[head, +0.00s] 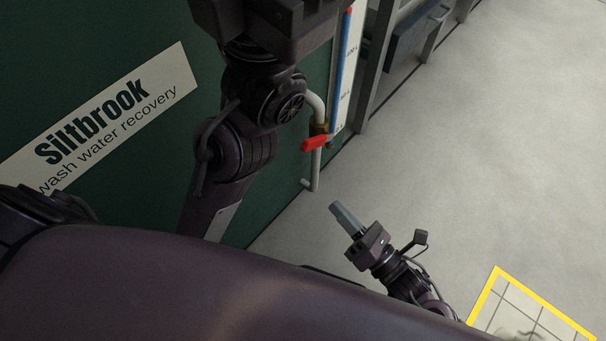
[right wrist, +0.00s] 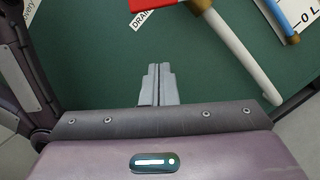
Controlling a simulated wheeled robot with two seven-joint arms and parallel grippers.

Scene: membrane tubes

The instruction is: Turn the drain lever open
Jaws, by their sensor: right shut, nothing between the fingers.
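The red drain lever (head: 314,143) sits on a brass valve (head: 319,129) on a pale pipe, low on the green cabinet. It points left, across the pipe. My right gripper (head: 335,207) is shut and empty, below and slightly right of the lever, apart from it. In the right wrist view, my shut fingers (right wrist: 157,68) point at the green panel, and part of the red lever (right wrist: 146,4) shows at the top edge. The pale pipe (right wrist: 238,50) runs down to the right there. My left arm crosses the head view; its fingertips are not visible.
A partly covered DRAIN label (right wrist: 143,18) is beside the lever. A Siltbrook sign (head: 110,115) is on the cabinet.

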